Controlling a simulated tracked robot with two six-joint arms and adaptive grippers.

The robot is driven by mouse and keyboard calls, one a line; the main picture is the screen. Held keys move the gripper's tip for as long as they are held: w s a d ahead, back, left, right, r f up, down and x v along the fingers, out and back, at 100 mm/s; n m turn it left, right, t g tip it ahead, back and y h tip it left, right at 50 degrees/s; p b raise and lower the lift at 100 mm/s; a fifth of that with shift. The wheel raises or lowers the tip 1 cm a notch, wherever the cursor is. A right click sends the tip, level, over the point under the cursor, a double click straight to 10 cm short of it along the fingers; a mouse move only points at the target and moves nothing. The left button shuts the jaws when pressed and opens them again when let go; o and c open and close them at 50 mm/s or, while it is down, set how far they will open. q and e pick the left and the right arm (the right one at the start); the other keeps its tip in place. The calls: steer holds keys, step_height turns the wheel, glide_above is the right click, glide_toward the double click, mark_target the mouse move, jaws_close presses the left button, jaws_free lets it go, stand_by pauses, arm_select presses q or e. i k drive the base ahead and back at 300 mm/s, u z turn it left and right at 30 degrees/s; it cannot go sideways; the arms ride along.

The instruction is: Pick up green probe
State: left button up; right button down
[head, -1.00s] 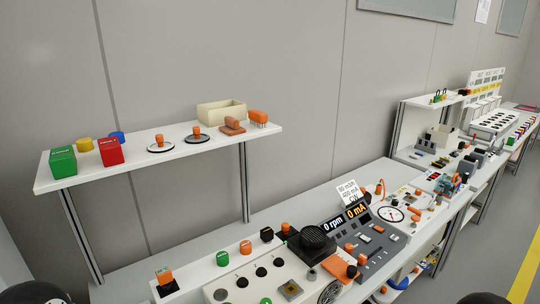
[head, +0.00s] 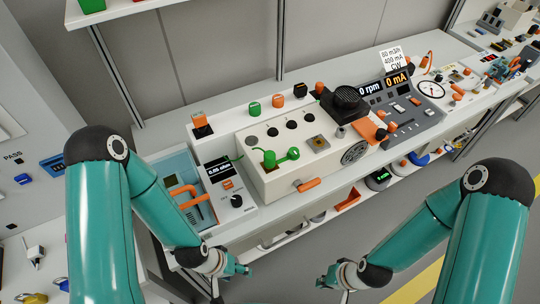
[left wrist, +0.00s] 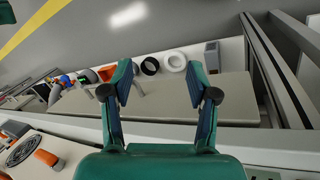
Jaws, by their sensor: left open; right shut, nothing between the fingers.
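A green probe-like piece (head: 269,158) sits on the cream box (head: 262,184) on the bench in the head view. A second green knob-shaped part (head: 293,153) lies beside it, and I cannot tell whether the two are joined. A thin green lead shows just to the left. My left gripper (head: 240,268) is in front of and below the bench edge, apart from the green parts. In the left wrist view its two fingers (left wrist: 162,90) are spread with nothing between them. My right gripper (head: 328,281) is shut and empty, low in front of the bench.
A meter (head: 236,201) with orange handles beside it stands left of the cream box. An orange handle (head: 309,184) sticks out from the box's front. Green, orange and black caps stand on the white ledge behind. A lower shelf holds an orange bin (head: 347,199).

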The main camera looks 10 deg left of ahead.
mark_target(269, 156)
steer(key=z, duration=0.95)
steer(key=i, duration=0.15)
steer(key=u, duration=3.2)
steer(key=k, duration=1)
steer(key=z, duration=0.65)
steer(key=i, duration=0.55)
